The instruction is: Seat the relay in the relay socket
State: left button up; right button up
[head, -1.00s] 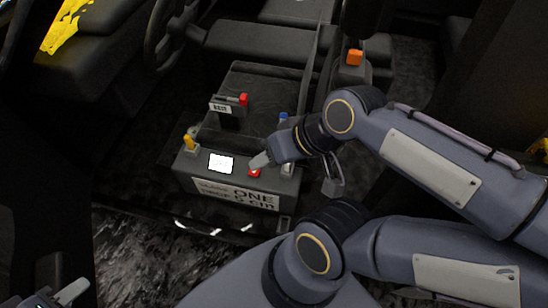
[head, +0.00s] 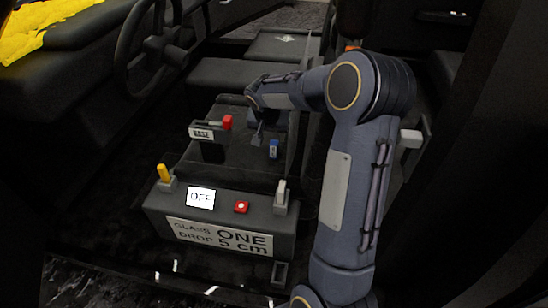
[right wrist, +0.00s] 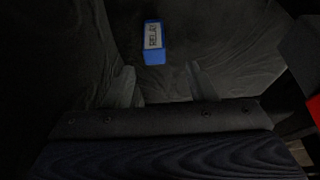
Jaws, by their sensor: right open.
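The relay (head: 273,149) is a small blue block with a white label, on the dark surface behind the control box. In the right wrist view the relay (right wrist: 153,43) shows its label, beyond the fingertips and between their lines. My right gripper (head: 257,138) is just left of the relay in the head view, pointing down. In the right wrist view my right gripper (right wrist: 163,78) is open and empty, apart from the relay. I cannot make out the relay socket for sure. My left gripper is out of view.
The control box (head: 160,214) has a yellow lever (head: 164,173), a display (head: 201,198) reading OFF, a red button (head: 241,207) and a pale lever (head: 281,193). A labelled dark post (head: 203,134) with a red-ended lever (head: 227,122) stands left of my right gripper. Seats and a steering wheel (head: 146,46) surround it.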

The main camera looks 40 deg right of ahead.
aim_at(274, 143)
jog(key=x, duration=0.2)
jog(key=b+x, duration=0.1)
jog(key=x, duration=0.2)
jog(key=b+x, duration=0.1)
jog(key=x, duration=0.1)
jog(key=shift+s+f, duration=0.3)
jog(key=shift+s, duration=0.05)
jog(key=shift+r, duration=0.1)
grip_shut()
jog(key=shift+r, duration=0.1)
